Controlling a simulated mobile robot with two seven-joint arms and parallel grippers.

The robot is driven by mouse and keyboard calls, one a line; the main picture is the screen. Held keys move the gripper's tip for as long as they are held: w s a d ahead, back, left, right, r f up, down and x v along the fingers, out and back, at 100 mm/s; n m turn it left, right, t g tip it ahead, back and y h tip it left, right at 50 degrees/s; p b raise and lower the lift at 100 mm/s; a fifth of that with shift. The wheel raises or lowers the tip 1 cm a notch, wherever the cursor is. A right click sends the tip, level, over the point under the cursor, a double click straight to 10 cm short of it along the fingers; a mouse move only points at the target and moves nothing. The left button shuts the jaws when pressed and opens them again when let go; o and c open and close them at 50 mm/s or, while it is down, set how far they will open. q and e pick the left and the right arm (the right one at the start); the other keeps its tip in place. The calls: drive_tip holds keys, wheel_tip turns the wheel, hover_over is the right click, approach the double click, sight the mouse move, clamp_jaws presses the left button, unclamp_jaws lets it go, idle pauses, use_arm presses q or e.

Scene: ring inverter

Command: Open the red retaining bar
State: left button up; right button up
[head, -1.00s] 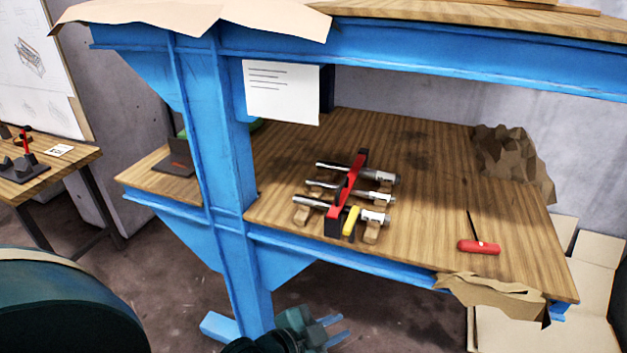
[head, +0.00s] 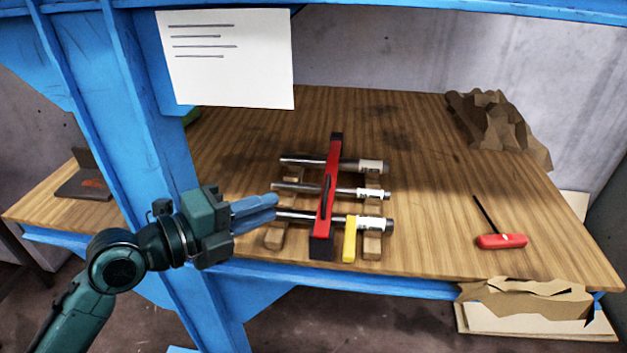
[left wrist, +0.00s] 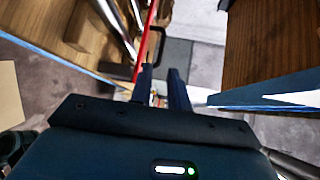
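The red retaining bar (head: 333,170) lies across three metal rods (head: 300,161) on the wooden bench. It has black end pieces and a dark handle on top. In the left wrist view the red bar (left wrist: 143,45) shows at the top, with its black handle (left wrist: 158,46) beside it. A yellow piece (head: 350,240) stands by the bar's near end. My left gripper (head: 276,206) is just left of the bar, near the nearer rods, with its fingers pointing at it. The left wrist view shows its fingers (left wrist: 161,72) apart, with nothing seen between them. My right gripper is out of view.
The rods rest on wooden blocks (head: 280,235) on the bench (head: 430,220). A blue post (head: 155,120) stands left, close behind my left arm. A red-handled tool (head: 502,241) lies right. Crumpled brown material (head: 495,125) sits at the back right. A paper sheet (head: 228,58) hangs above.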

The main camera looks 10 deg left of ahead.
sight(326, 186)
use_arm(q)
drive_tip(key=p+x, duration=0.2)
drive_tip(key=x, duration=1)
drive_tip(key=shift+d+r, duration=0.15)
drive_tip(key=shift+d, duration=0.2)
drive_tip(key=shift+c, duration=0.5)
clamp_jaws()
